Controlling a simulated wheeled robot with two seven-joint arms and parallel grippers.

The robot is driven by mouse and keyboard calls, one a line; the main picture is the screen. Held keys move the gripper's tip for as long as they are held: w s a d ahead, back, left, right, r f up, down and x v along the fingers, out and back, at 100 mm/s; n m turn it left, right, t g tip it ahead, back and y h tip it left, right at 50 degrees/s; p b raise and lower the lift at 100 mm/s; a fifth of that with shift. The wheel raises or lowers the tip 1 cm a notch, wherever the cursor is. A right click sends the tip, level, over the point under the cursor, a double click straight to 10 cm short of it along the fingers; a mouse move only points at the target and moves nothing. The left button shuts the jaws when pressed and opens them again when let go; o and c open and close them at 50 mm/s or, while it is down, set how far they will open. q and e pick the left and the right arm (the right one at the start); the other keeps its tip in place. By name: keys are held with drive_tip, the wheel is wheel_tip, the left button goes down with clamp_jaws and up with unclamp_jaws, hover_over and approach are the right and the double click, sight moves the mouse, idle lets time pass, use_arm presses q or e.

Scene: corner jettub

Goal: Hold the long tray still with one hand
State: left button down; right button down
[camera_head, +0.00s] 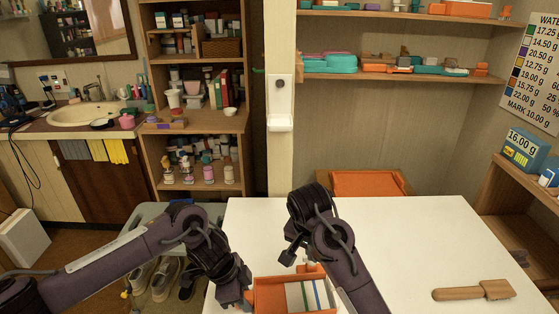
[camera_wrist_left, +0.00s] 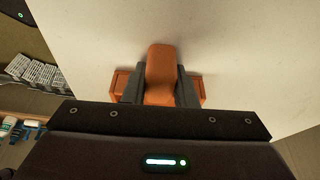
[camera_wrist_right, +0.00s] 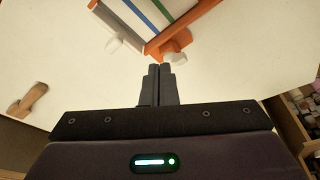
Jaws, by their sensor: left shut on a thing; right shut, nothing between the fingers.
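The long orange tray (camera_head: 270,283) lies on the white table at the bottom middle of the head view, its near part cut off by the frame edge. White pieces with a blue and a green stripe (camera_head: 308,295) lie in it. In the left wrist view my left gripper (camera_wrist_left: 160,88) is shut on an orange handle (camera_wrist_left: 160,65) at the tray's end. My right gripper (camera_wrist_right: 159,68) is shut and empty, beside the tray's orange wall (camera_wrist_right: 185,30) and an orange-and-white knob (camera_wrist_right: 172,57); whether it touches them I cannot tell.
A wooden brush-like tool (camera_head: 473,291) lies on the table (camera_head: 420,235) at the right, with clear tabletop between it and the tray. A white post (camera_head: 279,160) stands at the table's far edge. Shoes (camera_head: 165,278) sit on a low rack at the left.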

drive_tip(key=shift+v, duration=0.8)
drive_tip(key=shift+w, duration=0.15)
drive_tip(key=shift+a+f+n+y, duration=0.2)
drive_tip(key=shift+f+n+y, duration=0.15)
drive_tip(key=shift+f+n, duration=1.15)
drive_tip(key=shift+a+f+n+y, duration=0.2)
drive_tip(key=shift+f+n+y, duration=0.15)
drive_tip(key=shift+f+n, duration=1.15)
drive_tip(key=shift+w+d, duration=0.25)
drive_tip(key=shift+w, duration=0.25)
drive_tip(key=shift+s+d, duration=0.1)
drive_tip(key=shift+d, duration=0.4)
drive_tip(key=shift+d, duration=0.35)
